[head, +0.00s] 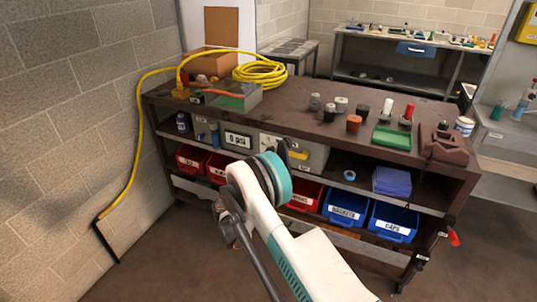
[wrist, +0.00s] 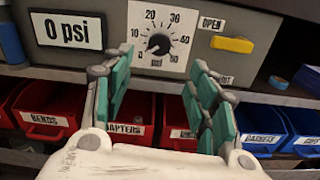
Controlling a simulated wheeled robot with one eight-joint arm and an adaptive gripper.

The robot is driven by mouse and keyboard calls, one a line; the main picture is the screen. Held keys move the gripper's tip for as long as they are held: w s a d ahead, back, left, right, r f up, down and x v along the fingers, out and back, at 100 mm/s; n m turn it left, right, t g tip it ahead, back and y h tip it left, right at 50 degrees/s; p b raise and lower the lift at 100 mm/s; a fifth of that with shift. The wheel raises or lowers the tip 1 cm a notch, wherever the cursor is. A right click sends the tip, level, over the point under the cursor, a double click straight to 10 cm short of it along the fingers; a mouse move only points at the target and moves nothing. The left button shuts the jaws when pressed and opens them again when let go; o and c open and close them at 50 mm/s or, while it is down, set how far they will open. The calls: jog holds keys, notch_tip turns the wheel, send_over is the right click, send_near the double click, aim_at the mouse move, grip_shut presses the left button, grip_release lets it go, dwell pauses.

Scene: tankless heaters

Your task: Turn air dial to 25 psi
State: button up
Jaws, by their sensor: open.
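The air dial (wrist: 159,44) is a round black knob on a white plate with a psi scale, set in a grey box front. Its pointer appears turned to the lower left. The display (wrist: 66,31) left of it reads 0 psi; it also shows in the head view (head: 238,140). A yellow handle (wrist: 232,44) beside an OPEN label is right of the dial. My gripper (wrist: 160,68) is open and empty, its teal fingers spread below and either side of the dial, apart from it. In the head view my arm hides most of the gripper and the dial.
Red bins (wrist: 45,110) and blue bins (head: 345,208) sit on the shelf below the box. The dark workbench (head: 240,122) above carries cups, a tray and a coiled yellow hose (head: 262,72). A block wall (head: 70,110) stands to the left. Open floor lies in front.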

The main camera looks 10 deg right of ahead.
jog(key=b+x, duration=0.3)
jog(key=x, duration=1)
jog(key=shift+b, duration=0.35)
jog(key=c, duration=1)
